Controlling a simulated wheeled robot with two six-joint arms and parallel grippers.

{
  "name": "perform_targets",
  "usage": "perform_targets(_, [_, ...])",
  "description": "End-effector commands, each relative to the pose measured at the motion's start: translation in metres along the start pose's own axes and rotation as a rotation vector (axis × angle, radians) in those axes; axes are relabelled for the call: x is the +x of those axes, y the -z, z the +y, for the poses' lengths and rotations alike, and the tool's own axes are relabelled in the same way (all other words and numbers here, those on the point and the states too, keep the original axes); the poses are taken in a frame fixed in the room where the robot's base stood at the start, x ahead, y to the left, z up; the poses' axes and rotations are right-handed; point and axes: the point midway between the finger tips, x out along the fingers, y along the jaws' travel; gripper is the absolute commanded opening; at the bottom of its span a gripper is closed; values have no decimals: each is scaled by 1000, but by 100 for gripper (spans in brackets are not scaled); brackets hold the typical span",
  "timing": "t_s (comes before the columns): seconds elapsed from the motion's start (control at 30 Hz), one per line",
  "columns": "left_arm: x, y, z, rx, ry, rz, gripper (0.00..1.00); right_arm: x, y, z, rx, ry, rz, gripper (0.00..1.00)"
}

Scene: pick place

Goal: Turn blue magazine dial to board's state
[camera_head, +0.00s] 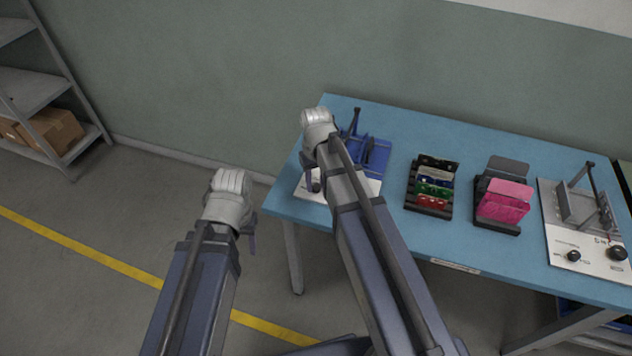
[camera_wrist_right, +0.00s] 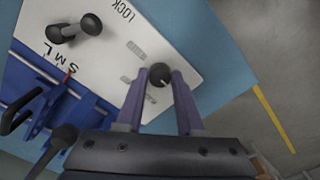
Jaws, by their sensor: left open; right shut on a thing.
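The blue magazine (camera_head: 374,158) sits on a white base plate at the table's left end, partly hidden by my right arm. In the right wrist view its blue frame (camera_wrist_right: 52,113) lies at the lower left. The white plate (camera_wrist_right: 112,62) carries the letters S, M, L and the word LOCK. My right gripper (camera_wrist_right: 160,80) is shut on a small round black dial (camera_wrist_right: 159,70) with a light mark on its top. Another black knob (camera_wrist_right: 75,28) stands on the plate near the letters. My left gripper (camera_head: 252,238) is open and empty, left of the table.
A dark rack (camera_head: 411,195) holds coloured boards, and another rack (camera_head: 482,220) holds pink and grey boards. A white fixture (camera_head: 559,240) with black dials stands at the right end. Blue table surface (camera_head: 450,140) is clear behind the racks.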

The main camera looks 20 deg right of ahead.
Motion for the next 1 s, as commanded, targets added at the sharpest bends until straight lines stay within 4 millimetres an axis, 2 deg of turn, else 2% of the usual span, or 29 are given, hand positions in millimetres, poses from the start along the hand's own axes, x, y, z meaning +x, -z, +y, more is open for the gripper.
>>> perform_targets(0.1, [0, 0, 0, 0, 0, 0, 56, 0, 0, 0, 0, 0, -1, 0])
perform_targets(0.13, [0, 0, 0, 0, 0, 0, 56, 0, 0, 0, 0, 0, -1, 40])
perform_targets(0.37, [0, 0, 0, 0, 0, 0, 56, 0, 0, 0, 1, 0, 0, 66])
perform_targets(0.73, [-3, 0, 0, 0, 0, 0, 56, -3, 0, 0, 1, 0, 0, 66])
perform_targets(1.0, [-26, -2, -2, 0, 0, 0, 56, -26, 0, 0, 1, 0, 0, 66])
